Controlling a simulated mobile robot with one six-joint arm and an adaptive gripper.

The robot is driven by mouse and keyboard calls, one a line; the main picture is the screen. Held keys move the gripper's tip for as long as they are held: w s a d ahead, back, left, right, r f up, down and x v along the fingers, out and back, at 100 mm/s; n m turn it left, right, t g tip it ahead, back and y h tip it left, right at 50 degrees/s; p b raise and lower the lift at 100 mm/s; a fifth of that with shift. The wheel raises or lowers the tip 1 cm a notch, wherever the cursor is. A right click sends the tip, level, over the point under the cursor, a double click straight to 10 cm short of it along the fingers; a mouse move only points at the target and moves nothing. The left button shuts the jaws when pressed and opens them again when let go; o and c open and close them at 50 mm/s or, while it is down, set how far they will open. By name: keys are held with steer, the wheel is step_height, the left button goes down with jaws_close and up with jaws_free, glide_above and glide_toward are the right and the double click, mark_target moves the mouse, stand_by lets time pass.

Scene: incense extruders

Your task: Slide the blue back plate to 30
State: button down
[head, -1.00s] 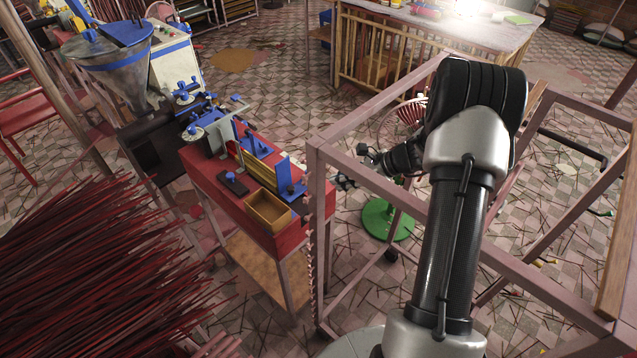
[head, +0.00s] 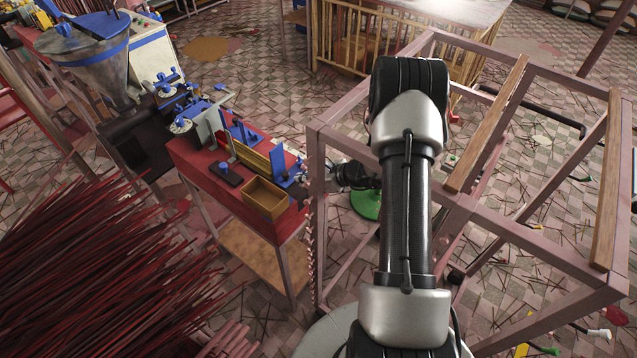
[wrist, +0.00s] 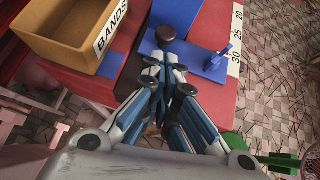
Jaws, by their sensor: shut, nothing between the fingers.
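The blue back plate (head: 279,163) stands upright on the red table (head: 236,205), behind the open wooden box. In the wrist view the plate's upright part (wrist: 176,14) rises from a flat blue base (wrist: 200,62) with a small blue knob (wrist: 229,50) at its right. A white scale (wrist: 237,40) marked 20, 25 and 30 runs along the table edge; the base's right end is near 30, exact reading unclear. My gripper (wrist: 165,62) is shut and empty at the base's near edge, a dark round piece (wrist: 167,34) just beyond its fingertips. I cannot tell if it touches.
A wooden box labelled BANDS (wrist: 85,30) sits left of the plate. A pinkish metal frame (head: 318,190) stands right of the table, close to my arm. A green round base (head: 366,203) is on the floor. Red incense sticks (head: 100,270) fill the lower left.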

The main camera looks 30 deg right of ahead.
mark_target(287, 178)
steer(key=shift+w+a+f, duration=0.1)
steer(key=shift+w+a, duration=0.2)
steer(key=shift+w, duration=0.2)
steer(key=shift+w+a, duration=0.3)
steer(key=shift+w, duration=0.2)
steer(key=shift+w+a+f+b, duration=0.15)
steer(key=shift+w+a+b, duration=0.15)
steer(key=shift+w+b, duration=0.45)
steer(key=shift+s, duration=0.1)
